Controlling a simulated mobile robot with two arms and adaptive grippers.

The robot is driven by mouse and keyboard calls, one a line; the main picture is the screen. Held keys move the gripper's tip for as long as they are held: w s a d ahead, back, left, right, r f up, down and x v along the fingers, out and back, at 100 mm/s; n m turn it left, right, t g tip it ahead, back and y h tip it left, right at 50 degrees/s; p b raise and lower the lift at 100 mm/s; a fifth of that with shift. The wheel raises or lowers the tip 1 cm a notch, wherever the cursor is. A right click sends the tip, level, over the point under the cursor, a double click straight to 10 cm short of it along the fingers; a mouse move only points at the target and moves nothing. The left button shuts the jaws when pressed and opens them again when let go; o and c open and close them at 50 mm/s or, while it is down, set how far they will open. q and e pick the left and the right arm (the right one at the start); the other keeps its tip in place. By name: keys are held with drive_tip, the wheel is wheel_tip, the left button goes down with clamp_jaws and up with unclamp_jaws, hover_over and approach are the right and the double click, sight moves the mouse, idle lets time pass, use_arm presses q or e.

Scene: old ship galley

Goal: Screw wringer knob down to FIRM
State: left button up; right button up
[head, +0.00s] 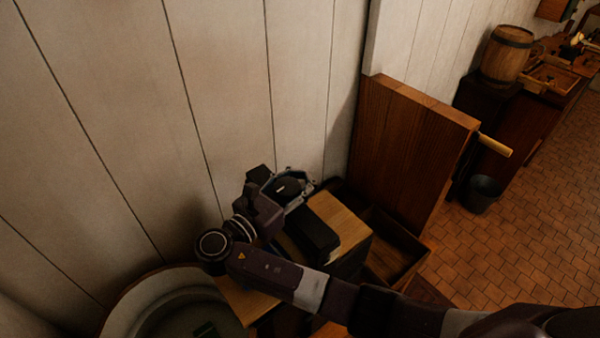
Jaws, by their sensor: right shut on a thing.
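My right arm comes in from the lower right, and its right gripper (291,189) is shut around a dark round knob (287,186) with a small pale mark on its top. The gripper's fingers hide the knob's sides, and I cannot read any FIRM marking. Beside the gripper is a light wooden block (343,214) with a dark part in front of it, seemingly the wringer's body. Much of the wringer is hidden behind my gripper and arm. My left gripper is not in view.
A round pale-rimmed tub (118,311) is at the lower left. A plank wall (120,110) stands close behind the gripper. A tall wooden panel (408,145) and an open wooden box (402,262) are to the right. A bucket (482,194) and a barrel (507,54) are farther off.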

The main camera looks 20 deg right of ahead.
drive_tip(key=shift+s+d+f+m+g+h, duration=0.15)
drive_tip(key=shift+s+m+g+h, duration=0.2)
drive_tip(key=shift+m+g, duration=0.25)
drive_tip(key=shift+s+a+f+m+g+h, duration=0.15)
drive_tip(key=shift+m+g+h, duration=0.25)
drive_tip(key=shift+g, duration=0.4)
drive_tip(key=shift+d, duration=0.1)
drive_tip(key=shift+c, duration=0.2)
drive_tip(key=o, duration=0.8)
drive_tip(key=shift+c, duration=0.2)
drive_tip(key=o, duration=0.6)
drive_tip(key=shift+r, duration=0.2)
drive_tip(key=shift+o, duration=0.2)
drive_tip(key=shift+r, duration=0.1)
drive_tip(key=shift+r, duration=0.4)
wheel_tip(320, 180, up, 9)
drive_tip(key=shift+o, duration=0.5)
